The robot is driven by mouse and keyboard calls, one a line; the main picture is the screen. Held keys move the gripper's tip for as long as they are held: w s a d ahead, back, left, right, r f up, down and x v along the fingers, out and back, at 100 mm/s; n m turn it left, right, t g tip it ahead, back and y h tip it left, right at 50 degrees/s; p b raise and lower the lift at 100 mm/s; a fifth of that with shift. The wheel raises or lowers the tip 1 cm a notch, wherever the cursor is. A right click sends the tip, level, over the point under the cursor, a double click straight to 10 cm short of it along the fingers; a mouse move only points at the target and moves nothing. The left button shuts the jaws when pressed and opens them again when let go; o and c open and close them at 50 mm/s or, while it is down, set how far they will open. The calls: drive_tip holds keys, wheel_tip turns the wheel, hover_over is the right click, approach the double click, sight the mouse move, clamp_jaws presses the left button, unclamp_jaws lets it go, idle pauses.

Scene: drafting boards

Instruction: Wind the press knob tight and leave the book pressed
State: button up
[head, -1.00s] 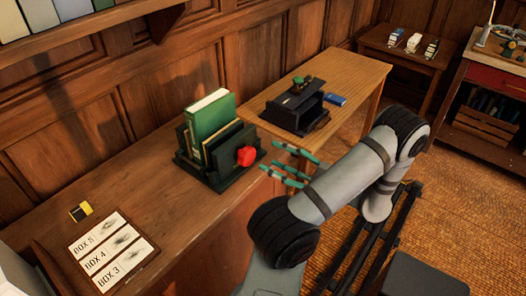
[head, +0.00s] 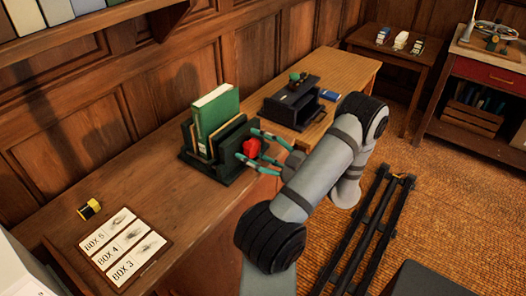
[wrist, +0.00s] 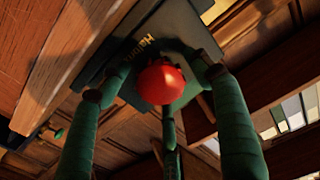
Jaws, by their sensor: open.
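The book press (head: 238,169) is a dark green frame on the wooden bench, with upright plates. A green book (head: 216,112) stands upright in it, with a paler book beside it. The red press knob (head: 251,147) sits on the press's right face; in the wrist view the red knob (wrist: 161,83) is near the middle. My gripper (head: 256,148) is open, its green fingers spread around the knob. In the wrist view my gripper (wrist: 165,90) has fingers at left, right and below the knob; whether any touches it I cannot tell.
A card board (head: 124,247) and a yellow-black item (head: 89,209) lie on the bench front. Bench space left of the press is clear.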

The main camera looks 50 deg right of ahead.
drive_tip(key=shift+w, duration=0.25)
drive_tip(key=n, duration=0.8)
drive_tip(key=shift+n+b, duration=0.3)
drive_tip(key=n+b, duration=0.1)
drive_tip(key=n, duration=0.4)
drive_tip(key=shift+f+n, duration=0.15)
drive_tip(key=shift+n, duration=0.25)
drive_tip(key=n+b, duration=0.1)
drive_tip(key=n, duration=0.2)
drive_tip(key=shift+n, duration=0.4)
drive_tip(key=c, duration=1.2)
